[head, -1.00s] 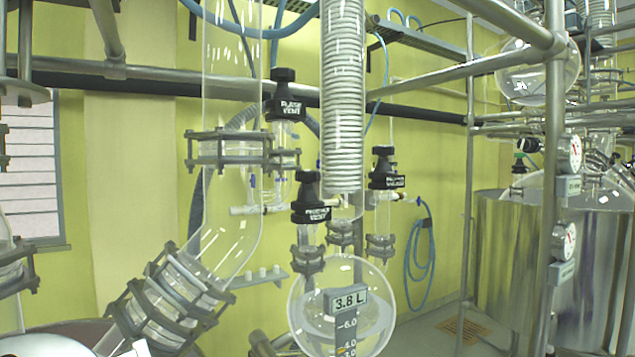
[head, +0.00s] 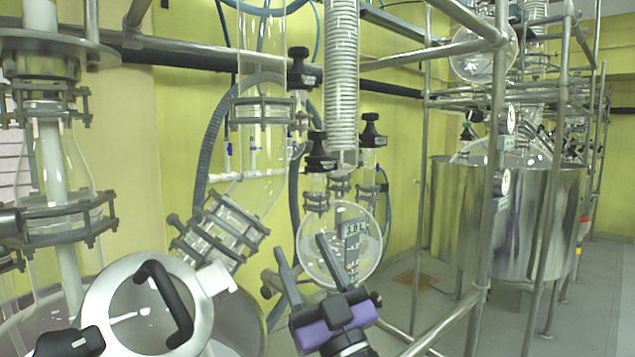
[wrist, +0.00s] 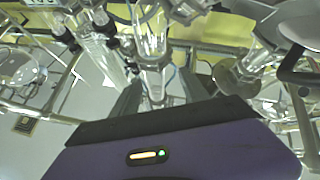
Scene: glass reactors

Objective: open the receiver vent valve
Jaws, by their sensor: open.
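The front valve (head: 319,152) sits above the round receiver flask (head: 340,225), which bears a grey scale plate. Another valve (head: 302,70) is higher, behind and to the left, and the third valve (head: 373,132) is to the right. The tags are too small to read now; I cannot tell whether any valve is open. My gripper (head: 301,246) is open and empty, low in front of the flask, well below the knobs. It also shows in the wrist view (wrist: 160,90), pointing towards glassware.
A steel lid with a black handle (head: 160,300) is close at lower left, beside a clamped glass column (head: 55,215). Steel frame rails (head: 490,180) cross on the right, before a large steel vessel (head: 550,205). Floor is free between.

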